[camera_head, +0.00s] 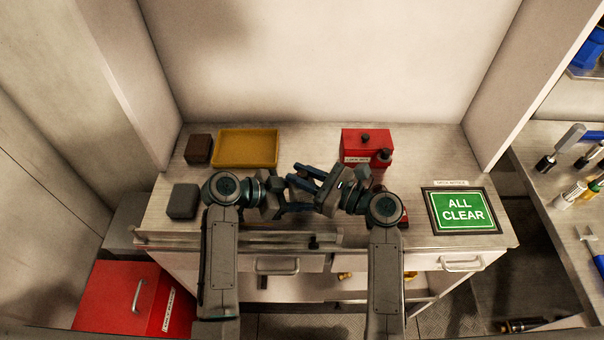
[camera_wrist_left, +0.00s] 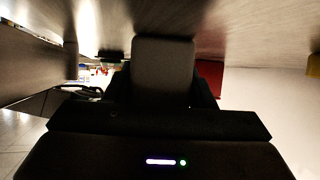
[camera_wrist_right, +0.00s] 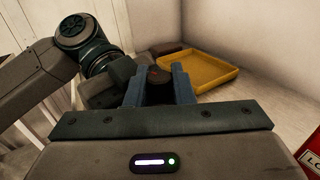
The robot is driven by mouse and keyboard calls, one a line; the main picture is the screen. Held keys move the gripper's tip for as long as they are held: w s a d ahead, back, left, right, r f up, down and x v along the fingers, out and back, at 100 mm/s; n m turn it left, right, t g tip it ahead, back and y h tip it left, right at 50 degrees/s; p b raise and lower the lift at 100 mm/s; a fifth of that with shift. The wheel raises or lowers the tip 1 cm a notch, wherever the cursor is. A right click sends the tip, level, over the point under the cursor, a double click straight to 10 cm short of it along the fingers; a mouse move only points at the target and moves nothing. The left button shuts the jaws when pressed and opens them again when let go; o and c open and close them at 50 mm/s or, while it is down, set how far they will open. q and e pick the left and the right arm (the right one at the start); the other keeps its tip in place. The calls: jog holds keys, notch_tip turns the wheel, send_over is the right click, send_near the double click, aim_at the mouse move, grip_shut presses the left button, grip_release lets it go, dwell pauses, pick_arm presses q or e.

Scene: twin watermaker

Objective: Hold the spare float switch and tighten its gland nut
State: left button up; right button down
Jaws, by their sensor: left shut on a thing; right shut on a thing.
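My right gripper (camera_head: 303,178), with blue fingers, reaches left over the middle of the bench. In the right wrist view its fingers (camera_wrist_right: 158,88) are shut on a dark round part with a reddish mark (camera_wrist_right: 157,76), apparently the gland nut end of the float switch. My left gripper (camera_head: 292,206) is just below it, close to the right gripper, turned so that its wrist view is upside down. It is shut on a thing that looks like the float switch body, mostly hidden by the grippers. A grey block shape fills the middle of the left wrist view; I cannot tell finger from switch.
A yellow tray (camera_head: 247,165), a brown block (camera_head: 198,150) and a grey block (camera_head: 183,201) lie on the left of the bench. A red box (camera_head: 362,143) with black knobs stands behind my right gripper. A green ALL CLEAR sign (camera_head: 463,211) lies right. Bench surface (camera_head: 415,165) is clear between them.

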jog(key=c, duration=1.3)
grip_release()
jog(key=shift+o, duration=0.2)
jog(key=shift+n+g, duration=0.3)
jog(key=shift+g, duration=0.2)
